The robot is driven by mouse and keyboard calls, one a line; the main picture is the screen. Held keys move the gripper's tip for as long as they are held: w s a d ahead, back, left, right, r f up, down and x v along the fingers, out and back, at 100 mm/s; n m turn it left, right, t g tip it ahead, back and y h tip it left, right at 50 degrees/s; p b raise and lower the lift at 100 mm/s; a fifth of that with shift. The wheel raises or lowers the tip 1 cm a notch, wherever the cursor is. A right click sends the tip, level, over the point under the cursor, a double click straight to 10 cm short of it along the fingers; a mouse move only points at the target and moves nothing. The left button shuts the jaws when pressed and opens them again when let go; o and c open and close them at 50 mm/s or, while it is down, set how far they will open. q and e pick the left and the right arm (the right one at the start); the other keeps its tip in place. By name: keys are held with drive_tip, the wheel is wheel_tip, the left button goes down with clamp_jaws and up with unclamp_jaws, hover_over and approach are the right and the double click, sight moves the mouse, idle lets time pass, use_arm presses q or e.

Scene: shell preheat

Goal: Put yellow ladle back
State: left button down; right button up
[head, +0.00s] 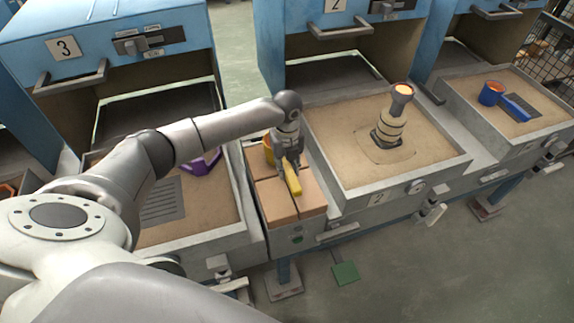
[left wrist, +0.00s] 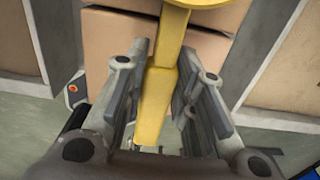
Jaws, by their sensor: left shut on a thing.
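The yellow ladle (head: 293,181) is at the narrow stand with tan blocks, between two sand beds. Its handle points toward the stand's front, and its bowl (head: 268,150) is at the back, partly hidden by my arm. My left gripper (head: 289,162) reaches down from above and is shut on the handle. In the left wrist view the handle (left wrist: 158,95) runs between the two fingers (left wrist: 155,105), with the bowl's edge at the top. I cannot tell whether the ladle touches the blocks. My right gripper is out of view.
Tan blocks (head: 282,203) fill the stand. Sand bed 2 (head: 345,133), to the right, holds an upright mold with a glowing top (head: 402,93). A blue ladle (head: 512,107) lies on the far right bed. A purple ladle (head: 206,163) is left, partly behind my arm.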

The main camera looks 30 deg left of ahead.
use_arm(q)
drive_tip(key=c, duration=1.2)
unclamp_jaws()
drive_tip(key=shift+f, duration=0.1)
wheel_tip(320, 180, up, 12)
drive_tip(key=shift+r+b, duration=0.2)
drive_tip(key=shift+b, duration=0.2)
drive_tip(key=shift+s, duration=0.1)
